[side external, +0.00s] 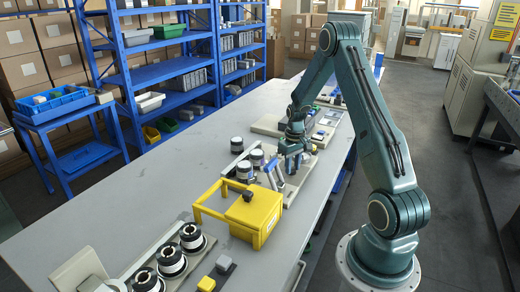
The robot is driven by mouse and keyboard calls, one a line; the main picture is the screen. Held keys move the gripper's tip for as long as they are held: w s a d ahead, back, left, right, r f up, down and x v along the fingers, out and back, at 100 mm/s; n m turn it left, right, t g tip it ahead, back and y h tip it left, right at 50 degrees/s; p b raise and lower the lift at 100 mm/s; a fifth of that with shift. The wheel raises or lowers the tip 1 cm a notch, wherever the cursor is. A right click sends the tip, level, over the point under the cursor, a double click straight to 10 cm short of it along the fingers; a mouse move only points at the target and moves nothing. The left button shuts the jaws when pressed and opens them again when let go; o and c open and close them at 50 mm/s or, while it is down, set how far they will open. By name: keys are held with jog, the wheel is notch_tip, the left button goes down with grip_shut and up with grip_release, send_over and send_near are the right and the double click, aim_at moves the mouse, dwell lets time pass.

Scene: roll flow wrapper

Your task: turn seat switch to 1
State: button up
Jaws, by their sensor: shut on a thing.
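My gripper (293,158) points down over the fixture plate (297,183) at the middle of the long grey bench. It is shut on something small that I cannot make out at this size. The seat switch cannot be told apart from the other small parts here, and no switch marking is readable.
A yellow box with a raised handle frame (256,215) stands nearer the camera. Dark-and-white rolls (244,171) sit left of the fixture. Several more rolls (171,261) stand at the front. The bench's left side (120,195) is clear.

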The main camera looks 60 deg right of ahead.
jog(key=shift+n, duration=0.6)
jog(key=o, duration=1)
jog(key=shift+r, duration=0.1)
notch_tip(320, 180, up, 14)
jog(key=shift+f, duration=0.15)
dwell(0.4)
